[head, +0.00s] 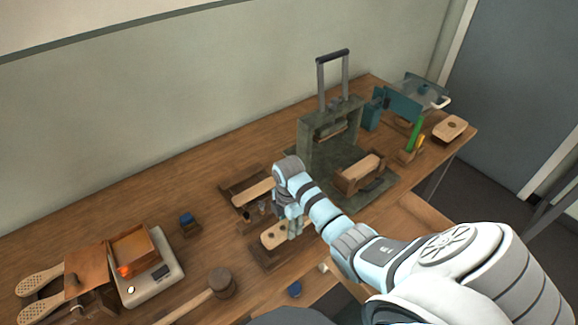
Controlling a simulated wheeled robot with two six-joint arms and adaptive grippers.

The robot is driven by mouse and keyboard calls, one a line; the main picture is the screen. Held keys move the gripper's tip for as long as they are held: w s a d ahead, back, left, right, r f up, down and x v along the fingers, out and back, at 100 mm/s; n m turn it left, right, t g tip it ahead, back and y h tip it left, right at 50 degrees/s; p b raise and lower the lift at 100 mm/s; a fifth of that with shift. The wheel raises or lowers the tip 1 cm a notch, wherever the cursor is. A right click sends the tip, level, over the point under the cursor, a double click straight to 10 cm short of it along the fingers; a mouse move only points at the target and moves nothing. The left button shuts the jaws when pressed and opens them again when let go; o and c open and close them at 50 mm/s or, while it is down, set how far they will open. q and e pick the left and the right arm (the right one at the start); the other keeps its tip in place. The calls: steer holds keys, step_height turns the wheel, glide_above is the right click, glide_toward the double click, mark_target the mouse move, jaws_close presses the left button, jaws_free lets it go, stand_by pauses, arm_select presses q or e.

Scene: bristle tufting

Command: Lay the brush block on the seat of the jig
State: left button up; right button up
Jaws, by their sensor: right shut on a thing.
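A pale wooden brush block (271,238) with a dark spot on its face is at the front middle of the bench, at a low wooden holder (262,256) that may be the jig. My right gripper (289,230) points down over the block's right end and is shut on it. The gripper and wrist hide that end, and I cannot tell whether the block touches the holder's seat. My left gripper is not in view.
A dark press (308,140) with a tall handle stands behind, with a wooden box (361,173) on its base. A wooden rack (235,186) holds another pale piece. A mallet (222,283), a scale (150,283) and paddle-shaped brushes (40,283) lie left.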

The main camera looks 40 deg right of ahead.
steer(key=shift+f, duration=0.1)
steer(key=shift+f+b, duration=1.25)
steer(key=shift+f, duration=0.75)
steer(key=shift+f, duration=0.4)
steer(key=o, duration=1.3)
steer(key=shift+o, duration=0.5)
steer(key=o, duration=0.3)
steer(key=shift+o, duration=0.2)
steer(key=shift+r, duration=0.1)
